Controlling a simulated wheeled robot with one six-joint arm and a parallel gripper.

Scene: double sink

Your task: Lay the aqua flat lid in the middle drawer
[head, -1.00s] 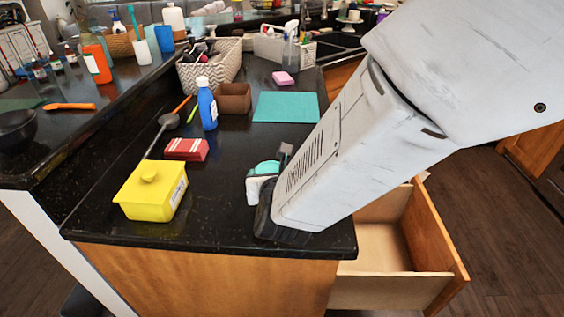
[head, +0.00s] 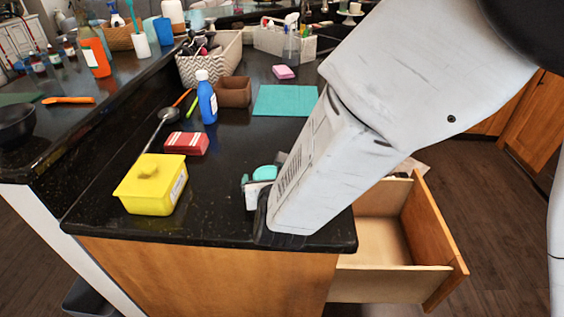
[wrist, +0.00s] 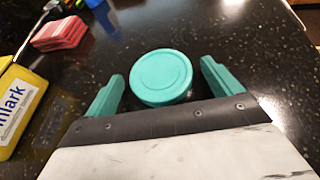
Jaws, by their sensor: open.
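The aqua flat lid (wrist: 161,77) is a round disc lying on the black counter in the wrist view. In the head view the lid (head: 265,173) shows near the counter's front edge, partly hidden by my arm. My gripper (wrist: 162,71) is open, its teal fingers on either side of the lid with visible gaps. An open wooden drawer (head: 436,235) stands out at the counter's right side, below the top; its visible floor is bare and my arm hides part of it. Its place in the stack cannot be told.
A yellow tub (head: 150,190) and a red box (head: 187,143) sit to the left on the counter. A blue bottle (head: 207,98), a brown box (head: 234,92) and a teal mat (head: 285,100) lie farther back. Counter between the tub and my gripper is clear.

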